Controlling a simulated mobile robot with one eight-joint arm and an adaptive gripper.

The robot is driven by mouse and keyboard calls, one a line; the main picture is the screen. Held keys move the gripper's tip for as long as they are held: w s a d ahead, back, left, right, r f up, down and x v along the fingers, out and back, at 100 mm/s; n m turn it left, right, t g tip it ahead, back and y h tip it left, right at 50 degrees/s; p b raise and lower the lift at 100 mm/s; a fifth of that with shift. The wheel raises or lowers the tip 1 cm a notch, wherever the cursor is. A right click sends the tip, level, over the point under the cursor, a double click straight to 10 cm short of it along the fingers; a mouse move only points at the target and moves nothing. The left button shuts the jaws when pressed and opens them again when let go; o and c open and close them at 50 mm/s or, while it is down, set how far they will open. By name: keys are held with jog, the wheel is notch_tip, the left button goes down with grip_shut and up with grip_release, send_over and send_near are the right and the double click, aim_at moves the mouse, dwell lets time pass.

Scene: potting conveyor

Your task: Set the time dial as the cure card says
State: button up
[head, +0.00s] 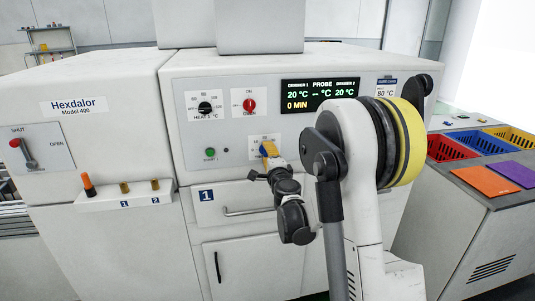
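The front panel carries a small white dial plate (256,141), largely covered by my gripper (268,154). A blue and yellow-orange piece shows at the gripper's tip against this plate. I cannot tell whether it is a knob or part of the gripper, nor where the dial points. The finger opening is too small to make out. The display (318,94) reads 0 MIN, with 20 °C for drawer 1 and drawer 2 and dashes for the probe. The cure card (387,87) shows 80 °C; its lower part is hidden behind my arm.
A black HEAT 1 knob (204,107), a red knob (249,104) and a green START 1 button (210,153) are close by. The drawer 1 handle (247,211) juts out below. At right, a counter holds a red bin (446,151) and other coloured bins.

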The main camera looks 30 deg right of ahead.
jog(key=o, duration=1.2)
jog(key=shift+c, duration=0.2)
jog(key=v, duration=1.2)
jog(key=shift+a+r, duration=0.1)
